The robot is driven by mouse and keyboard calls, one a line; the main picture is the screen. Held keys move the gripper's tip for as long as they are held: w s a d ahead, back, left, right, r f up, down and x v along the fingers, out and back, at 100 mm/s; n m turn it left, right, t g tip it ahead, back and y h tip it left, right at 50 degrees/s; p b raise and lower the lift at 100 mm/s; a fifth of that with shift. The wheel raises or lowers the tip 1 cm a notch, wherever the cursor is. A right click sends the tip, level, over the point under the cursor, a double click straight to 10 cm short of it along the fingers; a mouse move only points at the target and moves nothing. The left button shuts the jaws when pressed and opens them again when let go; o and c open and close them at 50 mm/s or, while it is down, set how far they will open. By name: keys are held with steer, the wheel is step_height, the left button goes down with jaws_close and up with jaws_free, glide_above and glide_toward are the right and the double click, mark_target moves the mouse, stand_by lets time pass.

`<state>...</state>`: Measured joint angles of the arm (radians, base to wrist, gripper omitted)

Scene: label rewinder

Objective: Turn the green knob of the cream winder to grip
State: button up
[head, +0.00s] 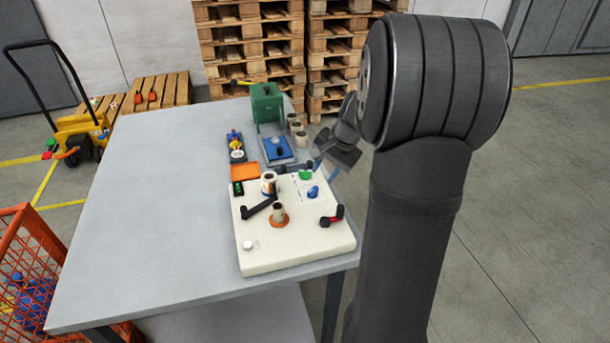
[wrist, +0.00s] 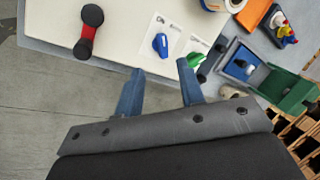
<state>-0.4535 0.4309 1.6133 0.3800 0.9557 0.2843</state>
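The cream winder (head: 290,247) stands on the front right part of the grey table. Its green knob (head: 305,175) is at the back right of its top, behind a blue knob (head: 313,191). The wrist view shows the green knob (wrist: 195,57) on a white printed label, with the blue knob (wrist: 160,44) on another label to its left. My gripper (wrist: 160,68) is open and empty. Its right fingertip is close to the green knob in the picture; I cannot tell whether they touch. In the head view, my arm hides part of the gripper.
A red-and-black lever (head: 332,217), a black crank (head: 260,206) and a spindle on an orange base (head: 279,214) stand on the winder. Behind it are an orange tray (head: 245,172), a blue device (head: 277,149) and a green machine (head: 266,104). The table's left side (head: 150,200) is clear.

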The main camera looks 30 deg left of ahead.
steer(key=w+d+r+m+g+y, duration=0.1)
steer(key=w+d+m+y, duration=0.15)
steer(key=w+m, duration=0.45)
steer(key=m+y, duration=0.2)
steer(key=m, duration=0.7)
glide_toward(305, 171)
steer(key=shift+g, duration=0.4)
steer(key=x, duration=0.8)
steer(key=shift+w+a+f, duration=0.1)
steer(key=shift+w+f, duration=0.1)
steer(key=shift+w, duration=0.05)
jaws_close()
